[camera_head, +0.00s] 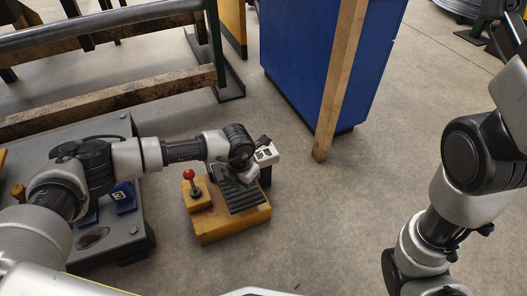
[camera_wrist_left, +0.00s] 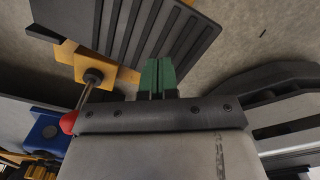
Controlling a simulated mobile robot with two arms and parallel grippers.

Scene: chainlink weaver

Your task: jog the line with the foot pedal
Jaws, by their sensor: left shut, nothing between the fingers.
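The foot pedal is a black ribbed plate (camera_head: 240,194) on a yellow base (camera_head: 232,226) on the floor. It also shows large at the top of the left wrist view (camera_wrist_left: 140,35). A lever with a red knob (camera_head: 188,174) stands on the base's left part; the knob also shows at the left in the wrist view (camera_wrist_left: 69,122). My left gripper (camera_head: 252,178) is over the pedal's far right part. Its green fingertips (camera_wrist_left: 157,76) are together and empty. I cannot tell whether they touch the pedal. My right gripper is out of view.
A blue cabinet (camera_head: 320,60) and a wooden post (camera_head: 340,80) stand beyond the pedal. A grey machine base (camera_head: 110,240) with blue pedals (camera_head: 122,196) is at the left, below a wooden-beamed frame (camera_head: 120,105). The floor right of the pedal is clear.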

